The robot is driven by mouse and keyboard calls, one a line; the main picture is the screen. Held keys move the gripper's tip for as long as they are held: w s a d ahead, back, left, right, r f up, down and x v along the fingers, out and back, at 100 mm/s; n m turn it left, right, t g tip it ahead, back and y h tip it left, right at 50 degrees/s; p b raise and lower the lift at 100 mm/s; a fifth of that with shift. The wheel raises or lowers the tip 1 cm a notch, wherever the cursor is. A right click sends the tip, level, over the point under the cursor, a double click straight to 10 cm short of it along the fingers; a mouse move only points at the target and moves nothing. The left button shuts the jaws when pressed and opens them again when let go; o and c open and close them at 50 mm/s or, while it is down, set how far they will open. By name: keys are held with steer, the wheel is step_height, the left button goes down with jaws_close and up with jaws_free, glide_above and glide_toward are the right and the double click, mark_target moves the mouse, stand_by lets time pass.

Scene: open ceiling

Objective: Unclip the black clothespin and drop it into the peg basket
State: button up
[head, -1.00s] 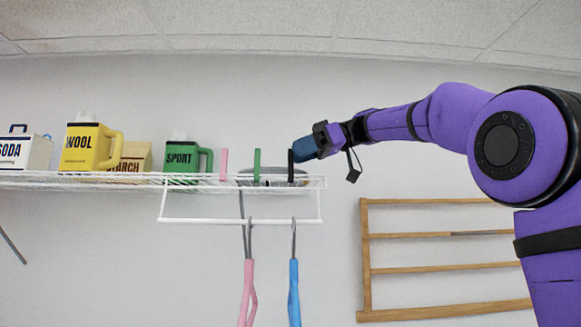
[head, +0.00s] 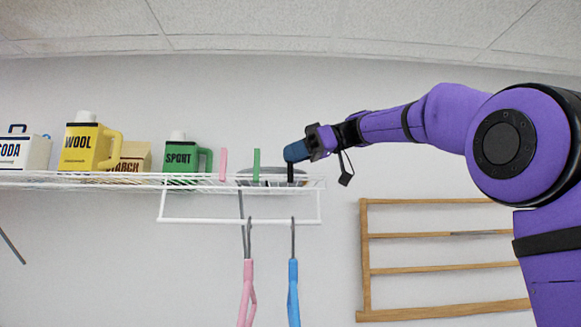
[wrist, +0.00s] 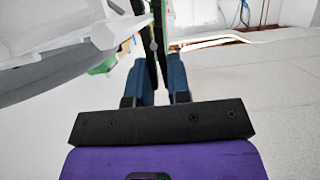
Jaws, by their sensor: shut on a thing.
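The black clothespin (head: 290,172) stands upright at the right end of the white wire shelf's front edge. My gripper (head: 293,152) covers its top in the head view. In the wrist view, my blue fingers (wrist: 161,80) are shut on the black clothespin (wrist: 161,40), which stands up between them. Its lower end is still at the shelf edge. A grey rounded container (head: 266,172), possibly the peg basket, sits on the shelf behind the pins, mostly hidden by wires.
A green clothespin (head: 256,165) and a pink one (head: 223,164) stand left of the black one. Detergent jugs stand farther left. Pink (head: 247,290) and blue (head: 293,290) hangers hang from the rail below. A wooden rack (head: 440,268) is on the wall at right.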

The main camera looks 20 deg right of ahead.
steer(key=shift+r, duration=0.15)
jaws_close()
steer(key=shift+s+r, duration=0.15)
steer(key=shift+r, duration=1.4)
steer(key=shift+s+d+r, duration=0.15)
steer(key=shift+d+r, duration=0.3)
steer(key=shift+r, duration=0.25)
steer(key=shift+s+d+r, duration=0.15)
steer(key=shift+d+r, duration=0.25)
steer(key=shift+r, duration=0.3)
steer(key=shift+s+d+r, duration=0.15)
steer(key=shift+d+r, duration=0.3)
steer(key=shift+r, duration=0.25)
